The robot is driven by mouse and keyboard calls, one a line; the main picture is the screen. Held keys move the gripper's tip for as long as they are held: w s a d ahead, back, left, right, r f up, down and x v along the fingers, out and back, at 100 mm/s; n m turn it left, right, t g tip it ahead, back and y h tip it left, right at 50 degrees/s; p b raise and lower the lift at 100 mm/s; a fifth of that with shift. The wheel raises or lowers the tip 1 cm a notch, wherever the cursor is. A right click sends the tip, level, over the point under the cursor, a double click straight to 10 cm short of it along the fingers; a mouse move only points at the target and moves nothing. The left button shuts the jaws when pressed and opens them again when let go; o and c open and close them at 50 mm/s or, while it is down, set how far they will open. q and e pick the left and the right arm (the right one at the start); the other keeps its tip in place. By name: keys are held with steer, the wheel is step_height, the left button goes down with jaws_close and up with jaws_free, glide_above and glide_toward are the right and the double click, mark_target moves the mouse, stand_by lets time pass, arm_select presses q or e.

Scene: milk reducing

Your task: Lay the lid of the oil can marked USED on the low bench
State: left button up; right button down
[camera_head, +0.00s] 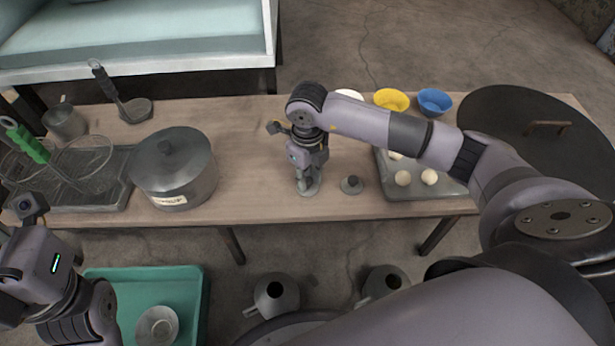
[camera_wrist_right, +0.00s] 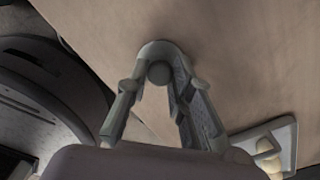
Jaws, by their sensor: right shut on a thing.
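My right gripper (camera_head: 308,186) is shut on the knob of a small grey round lid (camera_head: 312,191) at the front edge of the low bench (camera_head: 250,160). In the right wrist view the fingers (camera_wrist_right: 160,80) close around the knob (camera_wrist_right: 158,73), with the lid's disc (camera_wrist_right: 160,48) low at the bench top; I cannot tell whether it touches. Two open-topped grey oil cans (camera_head: 277,293) (camera_head: 384,280) stand on the floor before the bench. No USED mark is legible. My left wrist shows at lower left, its fingers out of sight.
A tray (camera_head: 440,188) with pale balls, bowls (camera_head: 434,101) and a large dark round lid (camera_head: 500,110) are right. A green tray (camera_head: 193,300) lies below.

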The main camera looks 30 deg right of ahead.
steer(key=c, duration=1.4)
jaws_free()
steer(key=shift+f, duration=0.1)
